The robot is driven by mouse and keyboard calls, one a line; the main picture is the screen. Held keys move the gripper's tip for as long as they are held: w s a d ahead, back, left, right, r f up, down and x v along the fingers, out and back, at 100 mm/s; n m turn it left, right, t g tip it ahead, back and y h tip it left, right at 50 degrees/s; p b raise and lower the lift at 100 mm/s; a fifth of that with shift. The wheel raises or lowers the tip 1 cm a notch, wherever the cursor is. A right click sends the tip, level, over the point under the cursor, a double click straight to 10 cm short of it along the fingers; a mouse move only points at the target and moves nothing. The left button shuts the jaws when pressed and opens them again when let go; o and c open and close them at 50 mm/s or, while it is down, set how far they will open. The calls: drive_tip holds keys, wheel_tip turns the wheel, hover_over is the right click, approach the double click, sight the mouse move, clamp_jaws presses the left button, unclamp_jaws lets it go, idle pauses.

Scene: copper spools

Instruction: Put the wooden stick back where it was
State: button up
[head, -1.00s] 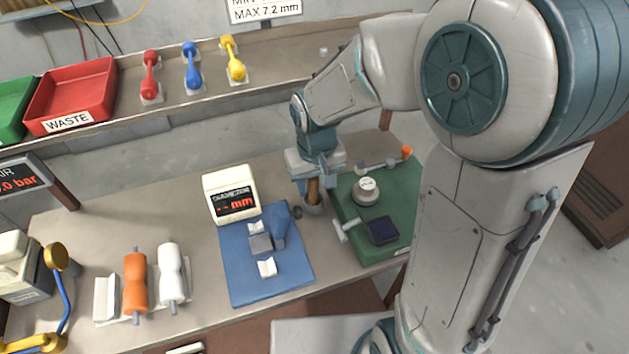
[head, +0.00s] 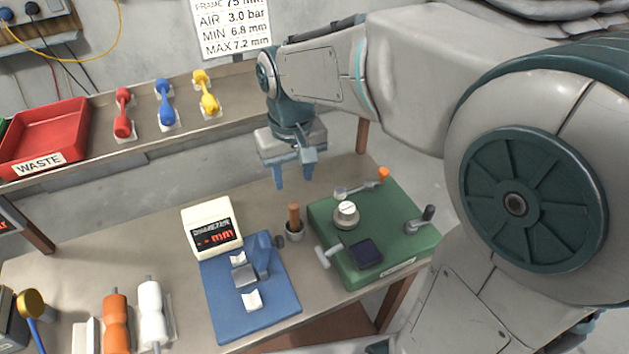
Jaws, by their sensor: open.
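The wooden stick (head: 294,216) stands upright in a small grey round holder (head: 294,236) on the bench, between the blue mat and the green base. My gripper (head: 293,180) is above and slightly behind the stick in the picture, its two blue-grey fingers pointing down and apart. It is open, with nothing between the fingers. The stick is clear of the fingers and its lower end is hidden inside the holder.
The diameter gauge display (head: 211,228) and blue mat (head: 245,312) are left of the holder. The green base (head: 405,247) with its knob and levers is right. Orange (head: 116,321) and white (head: 151,313) spools lie at front left. A shelf behind holds a red waste tray (head: 45,138) and coloured spools.

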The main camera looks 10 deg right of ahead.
drive_tip(key=s+d+f+m+t, duration=0.2)
drive_tip(key=s+d+m, duration=0.1)
drive_tip(key=s+d, duration=0.8)
drive_tip(key=shift+s+d, duration=0.3)
drive_tip(key=shift+d, duration=0.1)
drive_tip(key=shift+c, duration=0.6)
drive_tip(key=shift+a, duration=0.1)
